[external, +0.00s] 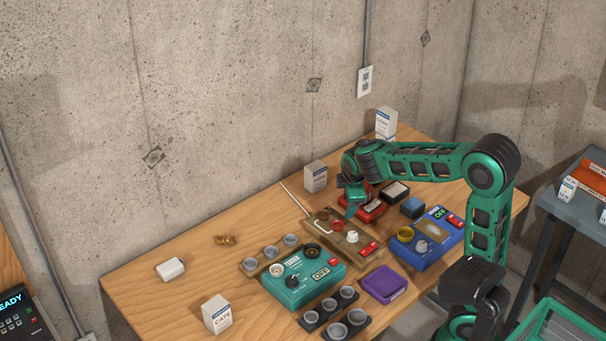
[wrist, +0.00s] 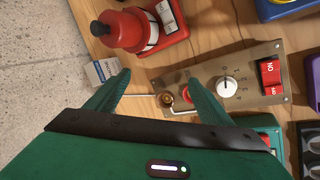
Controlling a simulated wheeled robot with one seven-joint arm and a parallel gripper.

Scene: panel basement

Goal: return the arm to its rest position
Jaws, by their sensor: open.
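A small white block with rounded edges, which looks like the white power brick (external: 170,268), lies on the left part of the wooden table in the external view. It is well to the left of my gripper and apart from it. It does not show in the wrist view. My gripper (external: 351,207) points down over the back of the brown control panel (external: 325,228). In the wrist view my gripper (wrist: 158,90) has its green fingers spread, with nothing held between them. The panel (wrist: 272,92), with its white knob, red button and ON switch, shows beyond and beside the right finger.
A red device (wrist: 168,22) stands close to my gripper. A teal tester (external: 300,288), a blue box (external: 428,250), a purple box (external: 384,284) and cup trays crowd the table's middle and right. White cartons (external: 217,315) stand around. Bare wood (external: 160,305) surrounds the white block.

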